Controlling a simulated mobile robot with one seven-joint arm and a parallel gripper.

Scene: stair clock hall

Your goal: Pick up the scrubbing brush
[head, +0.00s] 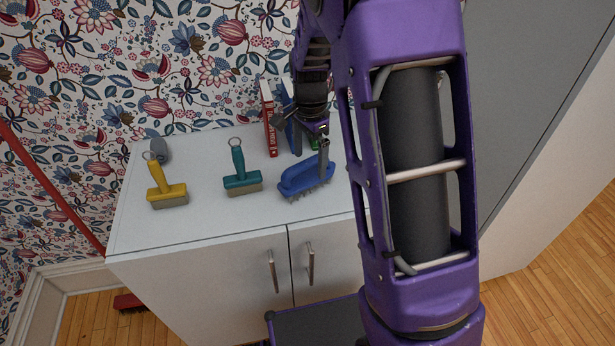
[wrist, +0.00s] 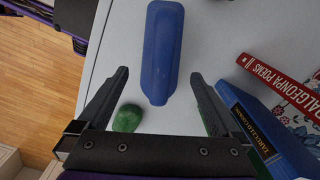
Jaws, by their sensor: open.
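The scrubbing brush (head: 306,178) is blue with dark bristles. It lies bristles down on the white cabinet top, near its front edge. In the wrist view its smooth blue back (wrist: 163,52) shows lengthwise, with its near end between the fingertips. My gripper (head: 322,152) is open over the back part of the brush, and it also shows in the wrist view (wrist: 160,76) with one finger on each side. Nothing is held. I cannot tell how high the fingertips are above the brush, and my arm hides part of the area behind it.
A red book (head: 268,124) and a blue book (wrist: 267,131) stand near the wall. A green object (wrist: 127,118) lies close to one finger.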

